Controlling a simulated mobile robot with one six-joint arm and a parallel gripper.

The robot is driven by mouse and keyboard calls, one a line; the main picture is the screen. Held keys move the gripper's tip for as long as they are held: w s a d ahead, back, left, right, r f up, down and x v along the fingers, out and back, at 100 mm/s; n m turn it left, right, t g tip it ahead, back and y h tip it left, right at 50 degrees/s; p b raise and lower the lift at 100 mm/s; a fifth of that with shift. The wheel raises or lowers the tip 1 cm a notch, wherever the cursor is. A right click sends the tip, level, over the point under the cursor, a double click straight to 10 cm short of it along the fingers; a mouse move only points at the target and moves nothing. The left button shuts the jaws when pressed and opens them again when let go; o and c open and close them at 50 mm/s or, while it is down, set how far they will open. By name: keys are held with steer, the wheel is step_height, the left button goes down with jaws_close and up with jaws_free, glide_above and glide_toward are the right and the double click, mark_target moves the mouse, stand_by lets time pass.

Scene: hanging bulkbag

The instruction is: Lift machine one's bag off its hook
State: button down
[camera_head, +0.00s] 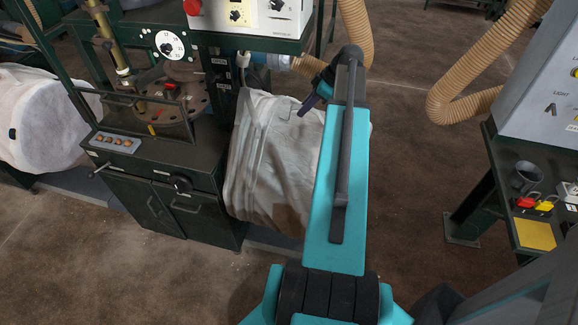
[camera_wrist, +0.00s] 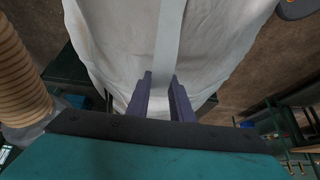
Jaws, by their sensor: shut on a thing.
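A whitish cloth bag (camera_head: 262,165) hangs at the right side of the green machine (camera_head: 165,165) in the head view. In the wrist view the bag (camera_wrist: 115,45) fills the upper middle, with a flat grey strap (camera_wrist: 170,35) running down it. My gripper (camera_head: 308,104) is at the bag's upper right, partly behind my teal arm. In the wrist view my gripper's dark fingers (camera_wrist: 160,78) are on either side of the strap, shut on it. I cannot make out the hook, and my arm hides the bag's right part.
A second white bag (camera_head: 40,120) hangs at the far left. Ribbed tan hoses (camera_head: 460,100) hang at the top and right. A bench (camera_head: 535,190) with red and yellow items stands at the right. The brown floor (camera_head: 410,180) between is clear.

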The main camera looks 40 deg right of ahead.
mark_target(322, 122)
steer(key=shift+s+d+r+b, duration=0.15)
steer(key=shift+s+d, duration=0.4)
steer(key=shift+s, duration=0.35)
steer(key=shift+s+d+f+b, duration=0.1)
steer(key=shift+s+d+b, duration=0.05)
steer(key=shift+s+d, duration=0.6)
steer(key=shift+s+d+r+b, duration=0.15)
steer(key=shift+s+d, duration=0.25)
steer(key=shift+s, duration=0.6)
stand_by(1.7)
steer(key=shift+a+f, duration=0.1)
steer(key=shift+a, duration=0.05)
stand_by(0.8)
